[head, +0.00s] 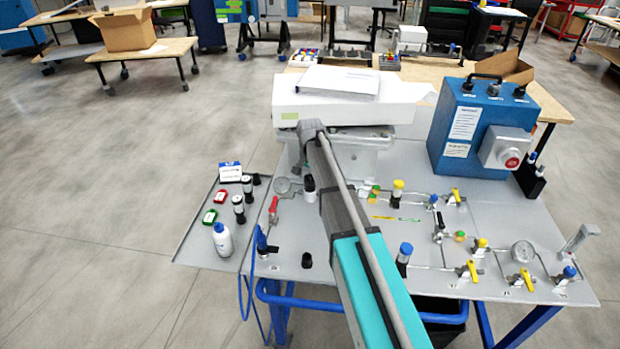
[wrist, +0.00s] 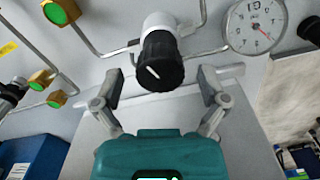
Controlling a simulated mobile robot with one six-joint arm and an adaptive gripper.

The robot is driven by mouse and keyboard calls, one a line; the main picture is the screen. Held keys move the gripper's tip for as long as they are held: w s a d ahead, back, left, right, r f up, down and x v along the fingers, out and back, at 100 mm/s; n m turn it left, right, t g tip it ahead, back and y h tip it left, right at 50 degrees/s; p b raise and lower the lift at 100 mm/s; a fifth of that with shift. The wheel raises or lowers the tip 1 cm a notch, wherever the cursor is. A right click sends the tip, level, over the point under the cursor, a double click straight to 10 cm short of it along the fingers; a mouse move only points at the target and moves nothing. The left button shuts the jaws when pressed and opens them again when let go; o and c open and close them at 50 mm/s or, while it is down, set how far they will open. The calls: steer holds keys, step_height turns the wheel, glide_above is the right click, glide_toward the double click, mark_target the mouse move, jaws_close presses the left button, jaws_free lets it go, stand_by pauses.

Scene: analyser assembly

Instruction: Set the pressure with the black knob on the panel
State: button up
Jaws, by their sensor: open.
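The black knob (wrist: 162,62) sits on a white round body in the wrist view, with a white pointer line on its face. My gripper (wrist: 160,88) is open, its two grey fingers spread to the left and right of the knob. The fingertips appear apart from it, and nothing is held. A round pressure gauge (wrist: 255,25) with a red needle is to the right of the knob. The panel (head: 450,215) is grey and tilted in the head view, where my arm covers its middle and hides my gripper.
Metal tubes and green-and-brass fittings (wrist: 40,78) lie left of the knob in the wrist view. In the head view, a blue box (head: 460,150) with a red button stands at the panel's right rear. A side tray (head: 195,245) holds a white bottle (head: 222,240) and small parts.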

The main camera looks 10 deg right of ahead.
steer(key=c, duration=1.1)
steer(key=shift+c, duration=0.2)
steer(key=shift+n, duration=2.2)
steer(key=o, duration=1.1)
steer(key=shift+o, duration=0.2)
steer(key=shift+m, duration=0.5)
